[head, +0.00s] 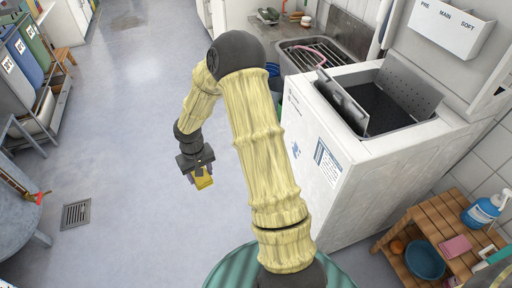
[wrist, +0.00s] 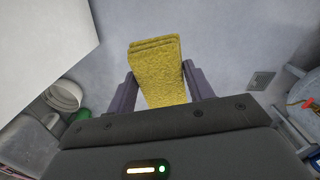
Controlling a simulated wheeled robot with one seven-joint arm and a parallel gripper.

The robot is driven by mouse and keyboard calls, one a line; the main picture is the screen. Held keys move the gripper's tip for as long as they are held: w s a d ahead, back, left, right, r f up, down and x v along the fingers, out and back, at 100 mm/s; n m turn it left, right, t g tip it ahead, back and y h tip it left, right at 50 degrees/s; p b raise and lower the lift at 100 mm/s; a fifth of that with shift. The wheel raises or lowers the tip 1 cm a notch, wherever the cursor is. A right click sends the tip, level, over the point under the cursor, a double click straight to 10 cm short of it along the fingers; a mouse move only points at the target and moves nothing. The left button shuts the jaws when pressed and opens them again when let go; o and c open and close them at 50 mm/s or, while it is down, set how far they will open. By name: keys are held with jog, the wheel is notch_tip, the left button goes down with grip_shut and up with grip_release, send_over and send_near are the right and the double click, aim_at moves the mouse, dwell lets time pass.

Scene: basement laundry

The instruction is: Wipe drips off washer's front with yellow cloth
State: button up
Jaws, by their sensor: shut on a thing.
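The folded yellow cloth (head: 204,183) is held between the fingers of my gripper (head: 197,172), over the open floor left of the washer. The wrist view shows the cloth (wrist: 158,70) pinched between both fingers, its folded end sticking out past them. The white washer (head: 345,185) stands to the right with its top lid open. Its left-facing side carries a printed label and small blue marks (head: 296,152); I cannot tell whether these marks are drips. My arm hides part of that side. The cloth is well apart from the washer.
A sink (head: 312,52) with a pink hose is behind the washer. A wooden shelf (head: 425,225) with a blue basin and a bottle stands at the right. A round grey table (head: 20,225) is at the left. The floor around a drain grate (head: 76,213) is clear.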

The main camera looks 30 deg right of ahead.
jog(key=shift+w, duration=0.2)
jog(key=shift+s, duration=0.2)
jog(key=shift+s+d+f, duration=0.1)
jog(key=shift+f, duration=0.25)
jog(key=s+d+f+m+g+h+b, duration=0.1)
jog(key=s+d+f+h+b, duration=0.3)
jog(key=d, duration=0.3)
jog(key=s+d+f+m+g+h+b, duration=0.1)
jog(key=s+d+f+h+b, duration=0.15)
jog(key=d+f+h, duration=0.35)
jog(key=w+d+r+g+h+b, duration=0.2)
jog(key=w+d+r+h+b, duration=0.1)
jog(key=d+r+h+b, duration=0.2)
jog(key=d+r+h, duration=0.2)
jog(key=d+r, duration=0.2)
jog(key=shift+d+r+h, duration=0.15)
jog(key=shift+d+h, duration=0.15)
jog(key=shift+d, duration=0.05)
